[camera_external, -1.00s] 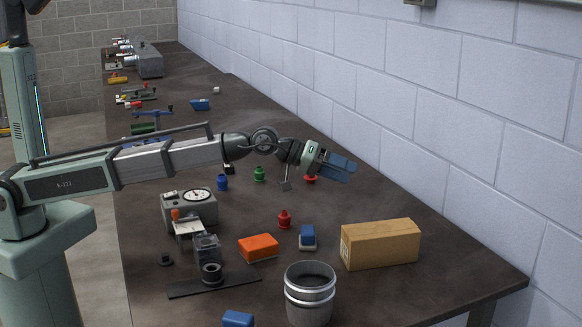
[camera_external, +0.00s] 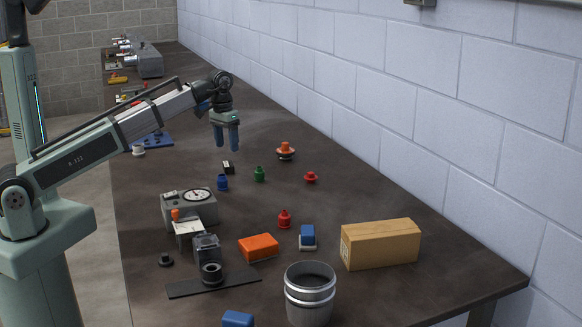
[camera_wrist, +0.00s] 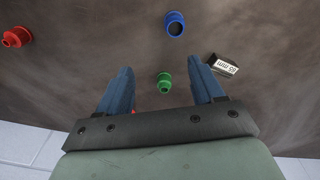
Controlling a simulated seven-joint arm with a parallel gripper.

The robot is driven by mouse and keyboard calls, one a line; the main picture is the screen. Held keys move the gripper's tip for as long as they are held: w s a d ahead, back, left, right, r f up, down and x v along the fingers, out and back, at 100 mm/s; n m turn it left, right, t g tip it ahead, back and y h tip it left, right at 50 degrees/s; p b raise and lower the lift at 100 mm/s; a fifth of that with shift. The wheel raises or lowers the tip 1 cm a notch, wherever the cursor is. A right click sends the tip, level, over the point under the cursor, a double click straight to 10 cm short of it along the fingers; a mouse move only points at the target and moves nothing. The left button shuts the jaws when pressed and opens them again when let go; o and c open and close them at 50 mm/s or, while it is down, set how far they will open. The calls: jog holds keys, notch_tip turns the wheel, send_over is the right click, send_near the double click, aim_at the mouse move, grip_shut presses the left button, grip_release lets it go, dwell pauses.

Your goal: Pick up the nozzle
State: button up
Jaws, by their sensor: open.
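My gripper (camera_external: 228,147) points down above the table, open and empty, with two blue fingers apart; in the wrist view they frame the gripper's gap (camera_wrist: 160,66). Several small nozzle-like pieces stand on the table, and I cannot tell which is the nozzle. A green one (camera_external: 259,174) lies to the right of and below the fingers; it shows between them in the wrist view (camera_wrist: 164,82). A blue one (camera_external: 222,182) also shows at the wrist view's top (camera_wrist: 175,24). Two red ones stand farther right (camera_external: 310,177) and nearer (camera_external: 284,219). An orange piece with a silver band (camera_external: 285,150) stands towards the wall.
A small black block (camera_external: 228,167) marked "85 mm" in the wrist view (camera_wrist: 223,66) lies below the gripper. The wall borders the right side.

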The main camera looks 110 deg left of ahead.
aim_at(222, 175)
jog(key=shift+g+h, duration=0.3)
jog(key=s+f, duration=0.1)
jog(key=f, duration=0.4)
jog(key=s+f, duration=0.1)
jog(key=f, duration=0.2)
jog(key=shift+s+f, duration=0.15)
jog(key=shift+s, duration=0.15)
jog(key=shift+a+f, duration=0.2)
jog(key=shift+f, duration=2.45)
jog(key=shift+c, duration=0.3)
jog(key=c, duration=1)
